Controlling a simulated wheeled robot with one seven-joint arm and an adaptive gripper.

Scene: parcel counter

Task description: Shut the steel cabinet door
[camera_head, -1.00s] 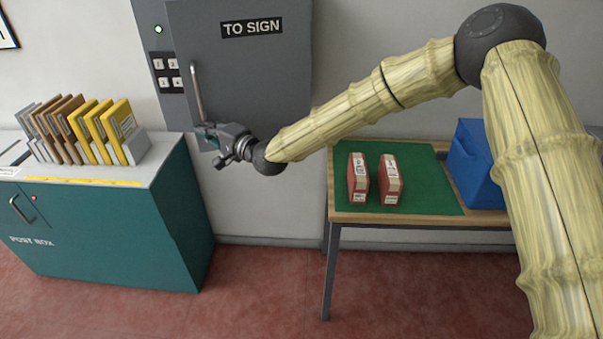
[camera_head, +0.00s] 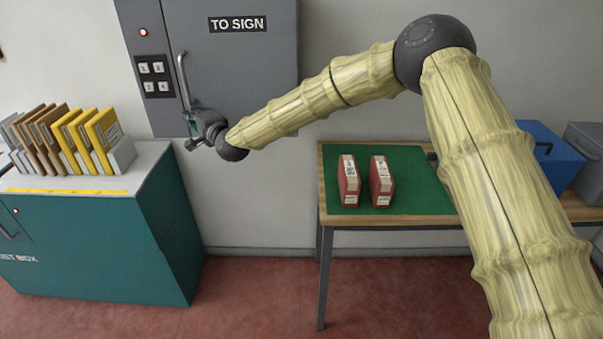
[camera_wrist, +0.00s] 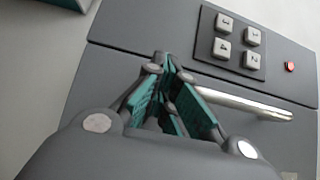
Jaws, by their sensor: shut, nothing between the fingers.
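The grey steel cabinet door (camera_head: 245,75), labelled TO SIGN, looks flush with the cabinet's left panel (camera_head: 143,30) in the head view. Its upright silver handle (camera_head: 182,80) is near the door's left edge. A small lamp (camera_head: 143,32) on the panel glows red above a keypad (camera_head: 154,76). My gripper (camera_head: 192,128) is shut and empty at the lower end of the handle. In the wrist view, the closed fingertips (camera_wrist: 170,72) are close to the door front beside the handle (camera_wrist: 245,102); I cannot tell whether they touch it. The lamp (camera_wrist: 290,66) is red there too.
A teal post box (camera_head: 95,240) with several upright folders (camera_head: 75,140) stands at the left. At the right, a table (camera_head: 400,222) holds two red boxes (camera_head: 365,182) on a green mat (camera_head: 420,185), a blue bin (camera_head: 553,158) and a grey bin (camera_head: 590,150). Open floor lies in front.

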